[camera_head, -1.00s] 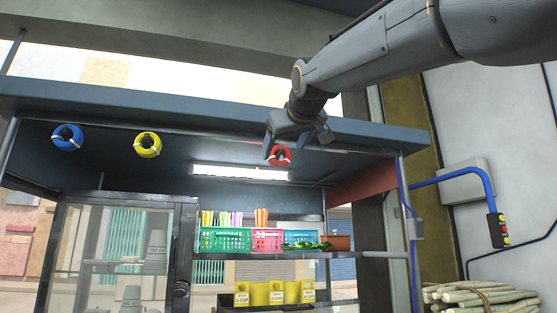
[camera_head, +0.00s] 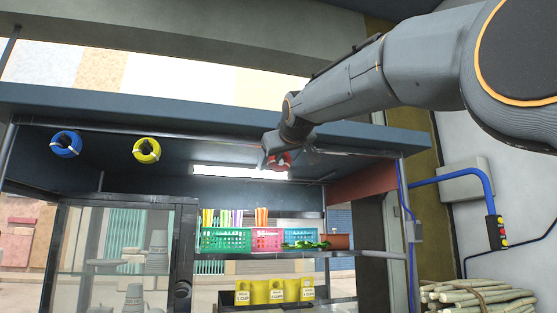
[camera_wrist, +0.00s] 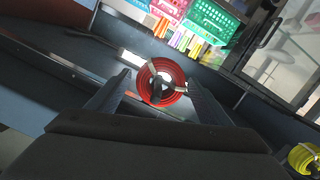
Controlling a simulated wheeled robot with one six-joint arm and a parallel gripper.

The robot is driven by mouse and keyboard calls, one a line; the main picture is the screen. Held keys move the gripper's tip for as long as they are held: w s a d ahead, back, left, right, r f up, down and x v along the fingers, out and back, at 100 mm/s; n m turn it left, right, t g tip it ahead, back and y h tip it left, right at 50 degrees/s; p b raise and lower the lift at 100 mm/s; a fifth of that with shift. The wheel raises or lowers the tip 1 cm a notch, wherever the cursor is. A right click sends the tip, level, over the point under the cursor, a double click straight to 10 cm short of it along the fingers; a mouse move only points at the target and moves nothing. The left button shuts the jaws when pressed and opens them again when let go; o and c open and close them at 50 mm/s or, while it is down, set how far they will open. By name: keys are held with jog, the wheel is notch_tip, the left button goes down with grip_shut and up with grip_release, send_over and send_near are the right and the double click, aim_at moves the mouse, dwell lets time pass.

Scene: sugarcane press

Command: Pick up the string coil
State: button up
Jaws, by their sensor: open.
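A red string coil (camera_wrist: 162,82) with pale ties hangs under the canopy. In the wrist view it sits between the two fingers of my open gripper (camera_wrist: 148,92), near their tips. I cannot tell whether the fingers touch it. In the head view the red coil (camera_head: 284,161) is partly hidden by my gripper (camera_head: 283,152). A yellow coil (camera_head: 147,150) and a blue coil (camera_head: 66,144) hang further left under the same canopy. The yellow coil also shows at the lower right of the wrist view (camera_wrist: 304,158).
The canopy edge (camera_head: 200,112) runs just above my gripper. A lit lamp (camera_head: 240,172) is behind the red coil. Below, a shelf holds a green basket (camera_head: 224,240), a pink basket (camera_head: 267,240) and a blue basket (camera_head: 300,235). A glass cabinet (camera_head: 115,245) stands at left.

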jog(key=c, duration=1.1)
jog(key=shift+o, duration=0.2)
jog(key=shift+r, duration=0.5)
jog(key=shift+s+r+b, duration=0.15)
jog(key=shift+r+b, duration=0.05)
jog(key=shift+b, duration=0.25)
jog(key=f+b+v, duration=0.2)
jog(key=b+v, duration=0.5)
jog(key=v, duration=1)
jog(key=shift+s+d+f, duration=0.2)
jog(key=shift+s, duration=0.25)
